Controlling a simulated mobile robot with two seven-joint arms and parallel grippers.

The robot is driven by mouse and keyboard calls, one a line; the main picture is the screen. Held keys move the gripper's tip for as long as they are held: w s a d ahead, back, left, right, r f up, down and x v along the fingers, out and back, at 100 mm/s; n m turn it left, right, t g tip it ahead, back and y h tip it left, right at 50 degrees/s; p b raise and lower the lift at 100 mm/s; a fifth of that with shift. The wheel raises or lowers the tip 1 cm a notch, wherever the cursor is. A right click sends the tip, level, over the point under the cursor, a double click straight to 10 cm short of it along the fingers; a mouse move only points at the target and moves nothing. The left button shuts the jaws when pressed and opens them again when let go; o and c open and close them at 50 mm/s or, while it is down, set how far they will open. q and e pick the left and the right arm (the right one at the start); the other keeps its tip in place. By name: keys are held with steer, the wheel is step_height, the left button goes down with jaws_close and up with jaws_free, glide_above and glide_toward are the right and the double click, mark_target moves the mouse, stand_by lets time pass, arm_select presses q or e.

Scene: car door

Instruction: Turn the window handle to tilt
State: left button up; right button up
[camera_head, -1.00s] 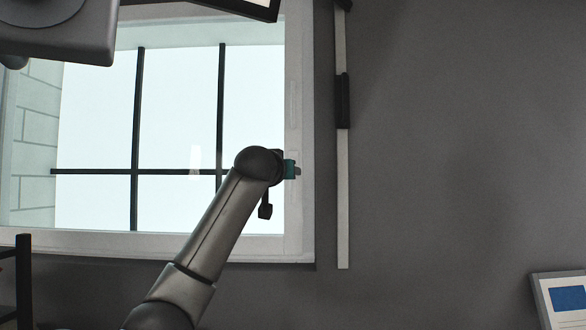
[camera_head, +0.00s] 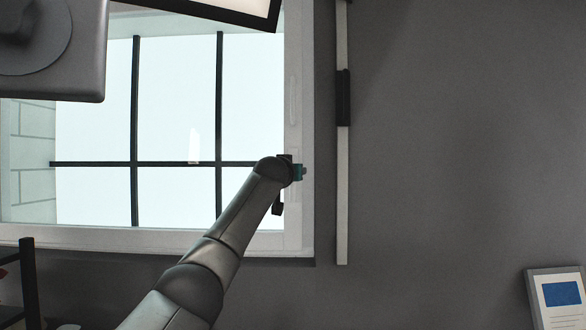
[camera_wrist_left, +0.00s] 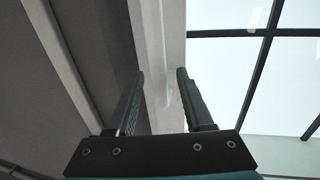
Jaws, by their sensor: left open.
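The window handle (camera_head: 293,100) is a faint, pale upright shape on the white right-hand frame of the window, hard to make out against it. My left arm reaches up from the bottom of the head view, and its gripper (camera_head: 300,173) is at the right frame, below the handle. In the left wrist view the left gripper (camera_wrist_left: 160,72) is open with two dark fingers apart. A pale strip that looks like the handle (camera_wrist_left: 166,80) shows between and beyond the fingers; contact cannot be told. My right gripper is not in view.
The window (camera_head: 175,110) has dark crossbars. A vertical rail (camera_head: 342,190) with a black block runs on the grey wall right of it. A grey panel (camera_head: 55,50) and a screen edge (camera_head: 235,10) hang at top. A framed poster (camera_head: 560,295) is at lower right.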

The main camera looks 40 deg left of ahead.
arm_select(q)
jaws_close()
stand_by(0.5)
stand_by(1.0)
